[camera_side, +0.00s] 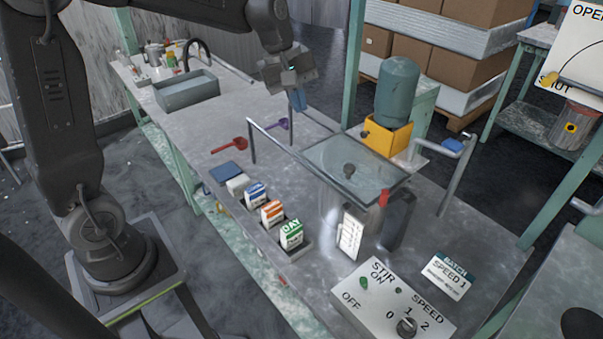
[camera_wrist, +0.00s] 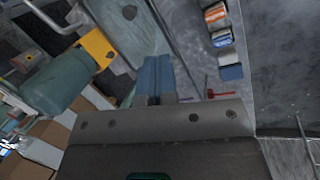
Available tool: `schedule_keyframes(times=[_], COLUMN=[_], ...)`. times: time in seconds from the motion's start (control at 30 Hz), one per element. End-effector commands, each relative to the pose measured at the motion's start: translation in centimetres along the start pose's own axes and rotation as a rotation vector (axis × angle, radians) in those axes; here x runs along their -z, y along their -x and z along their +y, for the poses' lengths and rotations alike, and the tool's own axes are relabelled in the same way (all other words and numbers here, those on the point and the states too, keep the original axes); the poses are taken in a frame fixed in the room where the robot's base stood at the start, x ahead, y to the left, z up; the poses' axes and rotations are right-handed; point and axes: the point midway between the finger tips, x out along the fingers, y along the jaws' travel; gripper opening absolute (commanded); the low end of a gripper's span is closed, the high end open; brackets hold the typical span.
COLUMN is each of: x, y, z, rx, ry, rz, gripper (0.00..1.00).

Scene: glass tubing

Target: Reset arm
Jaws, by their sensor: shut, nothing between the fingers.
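My gripper (camera_side: 298,101) hangs above the metal worktable in the side view, behind the metal rail and to the left of the green bottle. Its blue fingers are together and hold nothing. In the wrist view the shut fingers (camera_wrist: 153,78) point toward the table, with the grey gripper body below them in the picture. No object touches the fingers in either view.
A glass-lidded vessel (camera_side: 355,165) stands mid-table, beside a green bottle (camera_side: 397,90) on a yellow base (camera_side: 386,137). Small boxes (camera_side: 291,233) line the front edge. Red (camera_side: 230,145) and purple (camera_side: 271,125) scoops lie left. A control panel (camera_side: 393,300) sits at front right.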

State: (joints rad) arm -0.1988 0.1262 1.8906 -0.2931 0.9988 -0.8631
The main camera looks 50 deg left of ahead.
Motion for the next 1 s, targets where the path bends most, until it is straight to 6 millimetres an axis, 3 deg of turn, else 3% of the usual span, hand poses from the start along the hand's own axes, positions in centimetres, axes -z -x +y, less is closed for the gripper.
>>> schedule_keyframes(times=[0.03,0.2,0.4,0.53,0.7,1.0], x=[-1.7,-6.0,-9.7,-11.0,-11.6,-11.7], y=[1.5,4.3,5.7,5.6,5.3,5.2], z=[-1.2,-5.8,-11.7,-14.6,-16.5,-16.8], rx=[-0.015,-0.033,-0.03,-0.017,-0.003,0.001], ry=[-0.11,-0.476,-0.886,-1.086,-1.224,-1.247], rz=[0.032,0.137,0.267,0.336,0.384,0.391], gripper=[0.0,0.0,0.0,0.0,0.0,0.0])
